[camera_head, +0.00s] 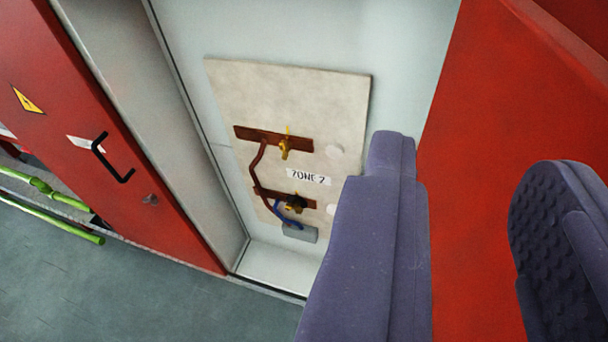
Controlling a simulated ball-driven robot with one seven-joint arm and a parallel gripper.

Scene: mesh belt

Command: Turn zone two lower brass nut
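A beige panel (230,90) is mounted in the open recess, with a white "ZONE 2" label (309,177) near its middle. Above the label a copper bar (262,136) carries a yellow brass fitting (284,147). Below the label a second bar (268,193) carries the lower brass nut (292,208), partly covered by a dark knob-like part (297,201). Red and blue cables run to this lower end. My gripper (465,180) is open, its two purple padded fingers apart with nothing between them, nearer the camera and right of the panel.
A red door (165,190) with a black handle (112,160) stands left of the recess. A red panel (500,90) is on the right. Green rails (50,220) lie at far left. A grey box (301,233) sits under the lower bar. Grey floor is clear below.

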